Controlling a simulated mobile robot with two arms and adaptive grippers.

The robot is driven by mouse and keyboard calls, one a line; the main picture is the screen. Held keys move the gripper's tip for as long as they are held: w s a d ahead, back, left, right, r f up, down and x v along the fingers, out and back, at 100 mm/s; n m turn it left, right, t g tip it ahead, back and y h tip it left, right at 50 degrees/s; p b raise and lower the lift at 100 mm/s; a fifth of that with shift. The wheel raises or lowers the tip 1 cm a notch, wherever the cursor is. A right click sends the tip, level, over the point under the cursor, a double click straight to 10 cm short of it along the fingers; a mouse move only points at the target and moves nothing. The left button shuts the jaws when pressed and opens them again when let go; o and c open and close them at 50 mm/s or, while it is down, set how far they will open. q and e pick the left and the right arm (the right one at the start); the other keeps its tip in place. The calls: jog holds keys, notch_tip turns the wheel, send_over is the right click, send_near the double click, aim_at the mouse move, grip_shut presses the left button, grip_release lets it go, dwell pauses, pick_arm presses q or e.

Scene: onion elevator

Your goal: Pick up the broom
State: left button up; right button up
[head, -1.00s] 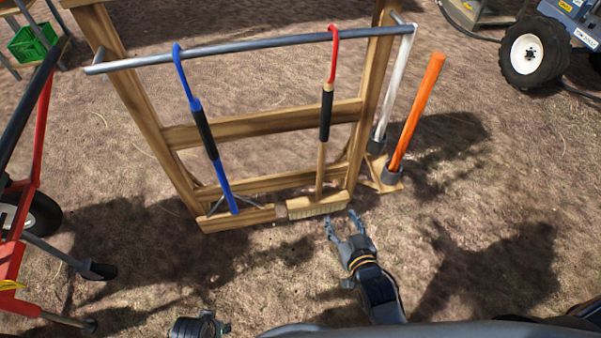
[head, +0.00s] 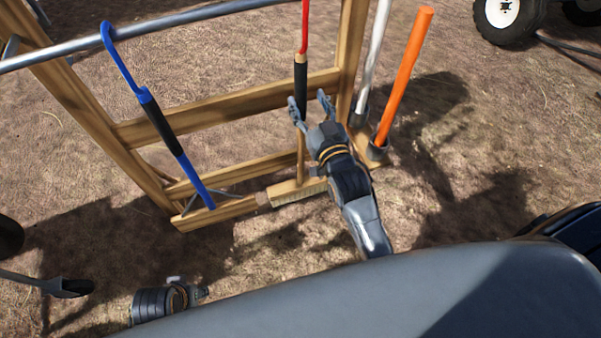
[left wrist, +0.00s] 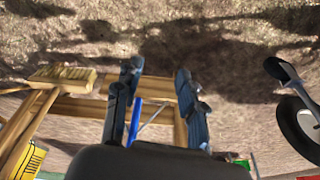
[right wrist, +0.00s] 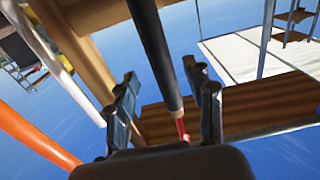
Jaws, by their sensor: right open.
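The broom (head: 300,88) hangs upright on the rack, with a red hooked top, black grip, wooden lower stick and a pale brush head (head: 298,190) near the ground. My right gripper (head: 307,98) is open at the height of the black grip, its fingers on either side of it in the head view. In the right wrist view the black grip (right wrist: 155,50) runs between the open fingers; I cannot tell if they touch it. My left gripper (left wrist: 156,72) is open and empty low at the left, with a blue-handled tool (head: 165,130) beyond it.
The wooden rack (head: 235,97) has a grey metal bar (head: 180,27) across its top. A white pole (head: 374,50) and an orange pole (head: 405,75) stand just right of the broom. A wheeled vehicle (head: 508,14) is at the upper right. Open dirt lies to the right.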

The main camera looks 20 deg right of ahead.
aim_at(303, 91)
jog(key=w, duration=0.3)
jog(key=w+b, duration=0.1)
jog(key=w, duration=0.1)
jog(key=shift+w+a+r, duration=0.1)
jog(key=shift+r, duration=0.15)
pick_arm(q)
notch_tip(303, 91, up, 3)
jog(key=shift+r, duration=0.1)
pick_arm(e)
grip_shut()
jog(key=shift+r, duration=0.1)
